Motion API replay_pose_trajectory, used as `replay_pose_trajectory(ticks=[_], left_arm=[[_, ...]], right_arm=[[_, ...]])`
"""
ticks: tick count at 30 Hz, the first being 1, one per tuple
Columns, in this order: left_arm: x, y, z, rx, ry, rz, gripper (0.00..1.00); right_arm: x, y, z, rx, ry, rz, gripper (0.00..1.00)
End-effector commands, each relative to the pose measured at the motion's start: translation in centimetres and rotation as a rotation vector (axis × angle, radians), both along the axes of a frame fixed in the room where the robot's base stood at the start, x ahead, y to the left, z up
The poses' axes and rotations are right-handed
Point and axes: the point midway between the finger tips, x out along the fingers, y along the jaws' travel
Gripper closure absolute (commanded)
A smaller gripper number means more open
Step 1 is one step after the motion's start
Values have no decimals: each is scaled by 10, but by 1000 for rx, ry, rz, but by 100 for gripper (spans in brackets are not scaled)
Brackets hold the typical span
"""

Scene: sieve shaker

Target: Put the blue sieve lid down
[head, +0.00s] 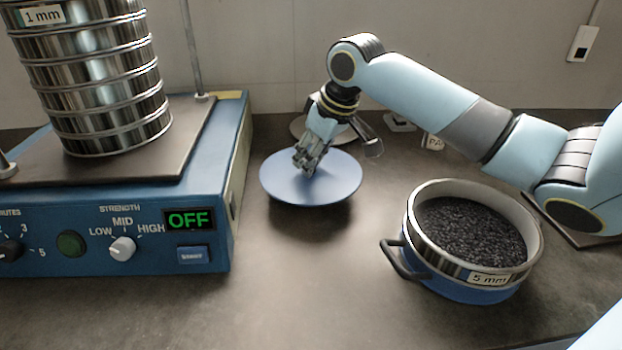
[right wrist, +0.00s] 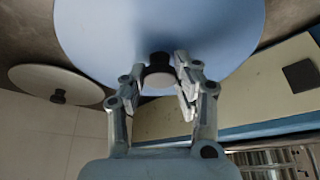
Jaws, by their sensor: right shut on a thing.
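The blue sieve lid (head: 335,190) is a flat round disc over the bench between the shaker and the sieve of dark grains. It looks about level, with a dark shadow under its front edge; whether it touches the bench I cannot tell for sure. My right gripper (head: 306,166) points down at its middle and is shut on its knob. In the right wrist view the knob (right wrist: 158,78) sits between the fingertips (right wrist: 160,80), with the lid (right wrist: 110,35) spread beyond. My left gripper is not in view.
The blue shaker (head: 120,225), reading OFF, carries a sieve stack (head: 100,85) at left. A 5 mm sieve (head: 432,245) of dark grains stands at right on a blue, handled base. A grey lid (right wrist: 45,78) lies behind the blue one. The front-middle bench (head: 300,290) is clear.

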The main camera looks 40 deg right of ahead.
Motion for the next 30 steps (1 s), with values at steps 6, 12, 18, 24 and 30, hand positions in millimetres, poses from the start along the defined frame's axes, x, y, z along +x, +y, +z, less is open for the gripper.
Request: replay_pose_trajectory(ticks=[6,12,18,24,30], left_arm=[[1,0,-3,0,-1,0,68],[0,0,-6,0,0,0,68],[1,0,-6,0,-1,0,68],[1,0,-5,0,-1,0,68],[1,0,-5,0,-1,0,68]], right_arm=[[3,1,-17,1,1,0,100],[3,1,-43,0,0,1,100],[3,1,-42,-1,-1,1,100],[3,1,-45,-1,0,1,62],[3,0,-45,-1,0,1,47]])
